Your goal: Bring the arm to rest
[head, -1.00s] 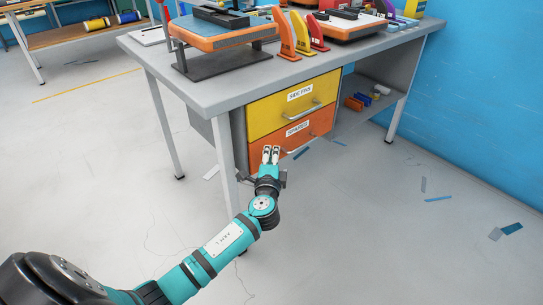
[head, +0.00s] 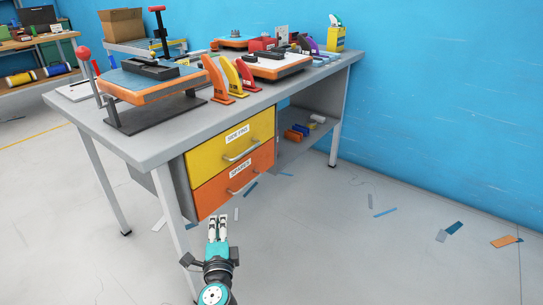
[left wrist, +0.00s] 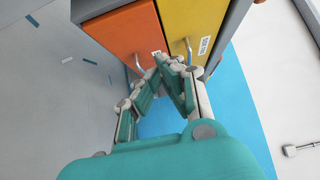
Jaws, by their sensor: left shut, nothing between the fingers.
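My left gripper (head: 217,226) is teal and white and is shut and empty. In the head view it stands in front of and below the orange drawer (head: 228,190). It also shows in the left wrist view (left wrist: 168,66), where its fingertips overlap the lower drawer region in the picture; I cannot tell the exact gap. Both the orange drawer and the yellow drawer (head: 210,152) above it look shut, each with a metal handle. Most of the left arm is below the head view. My right gripper is not in any view.
The grey workbench (head: 150,150) bears an orange-edged board (head: 118,92) on a black stand, upright orange, yellow and red fins, and a second board (head: 262,73). Its leg (head: 172,215) is close left of my gripper. Floor to the right is mostly clear, with scattered strips.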

